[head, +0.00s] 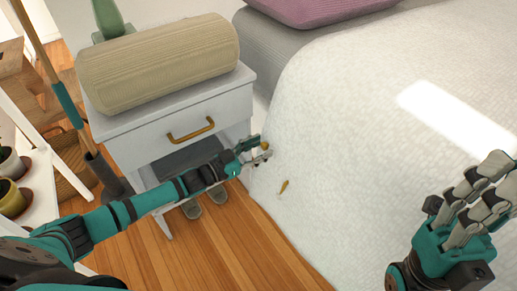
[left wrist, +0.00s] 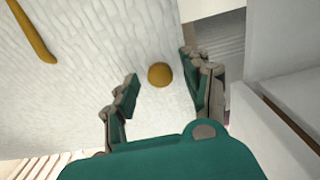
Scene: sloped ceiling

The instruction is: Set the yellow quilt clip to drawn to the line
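A round yellow knob (left wrist: 159,75), which looks like the quilt clip, sits against the white quilt (left wrist: 90,80) in the left wrist view. My left gripper (left wrist: 163,88) is open, with a finger on each side of the knob and visible gaps to it. In the head view the left gripper (head: 258,150) is at the quilt's side by the nightstand, and the small knob (head: 265,146) is partly hidden by its fingers. A short yellow bar (head: 284,186), perhaps the line, lies on the quilt lower right of the knob. My right gripper (head: 462,200) is open and empty at right.
A white nightstand (head: 150,150) with a brass handle and a beige ribbed cushion (head: 158,62) stands close beside my left arm. Slippers (head: 203,201) lie on the wooden floor (head: 235,250) below. Potted plants (head: 12,197) are at far left. The quilt in front is clear.

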